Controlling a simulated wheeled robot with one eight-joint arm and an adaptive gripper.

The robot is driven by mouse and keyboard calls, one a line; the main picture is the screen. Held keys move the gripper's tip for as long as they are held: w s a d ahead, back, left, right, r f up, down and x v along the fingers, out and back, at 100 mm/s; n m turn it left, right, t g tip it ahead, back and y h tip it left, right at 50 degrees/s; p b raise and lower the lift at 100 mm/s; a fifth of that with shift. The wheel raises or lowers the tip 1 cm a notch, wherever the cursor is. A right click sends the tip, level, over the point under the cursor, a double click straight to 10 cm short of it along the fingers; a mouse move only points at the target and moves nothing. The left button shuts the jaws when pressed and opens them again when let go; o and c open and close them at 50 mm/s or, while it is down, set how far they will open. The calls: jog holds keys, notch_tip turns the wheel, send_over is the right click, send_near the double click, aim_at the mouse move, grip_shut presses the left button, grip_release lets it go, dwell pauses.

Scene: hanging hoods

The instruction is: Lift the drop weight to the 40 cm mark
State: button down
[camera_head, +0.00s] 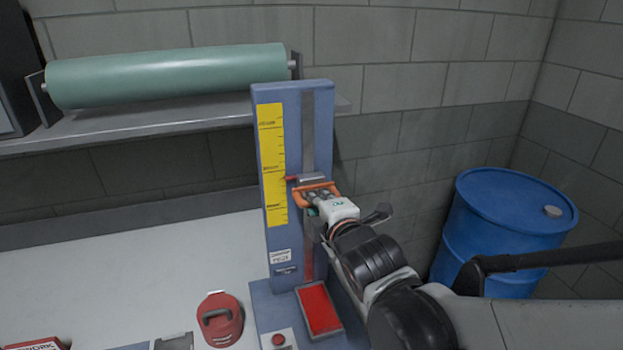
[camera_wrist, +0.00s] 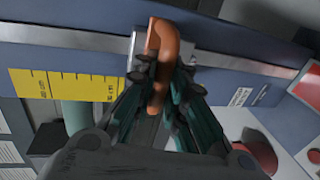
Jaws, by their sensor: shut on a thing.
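The drop weight (camera_head: 312,178) is a grey metal block with an orange handle (camera_head: 322,187), on the rail of an upright blue tower (camera_head: 268,105). Its red pointer (camera_head: 291,179) is beside the yellow scale (camera_head: 270,145), slightly below the middle printed label and well below the top one. The label numbers are too small to read surely. My gripper (camera_head: 311,200) is shut on the orange handle, partly hiding the weight's lower part. In the wrist view, dark green fingers (camera_wrist: 158,92) close around the orange handle (camera_wrist: 163,42), in front of the metal block (camera_wrist: 188,42).
The tower's base carries a red pad (camera_head: 319,308) and a red button (camera_head: 279,339). A shelf (camera_head: 150,123) with a green roll (camera_head: 165,75) is at left; a blue barrel (camera_head: 505,225) stands right.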

notch_tip(320, 180, up, 12)
jog(key=p, duration=0.8)
jog(key=shift+r+p, duration=0.25)
jog(key=shift+p, duration=0.1)
jog(key=c, duration=1.6)
grip_release()
jog(key=shift+s, duration=0.1)
jog(key=v, duration=1.2)
jog(key=shift+d, duration=0.1)
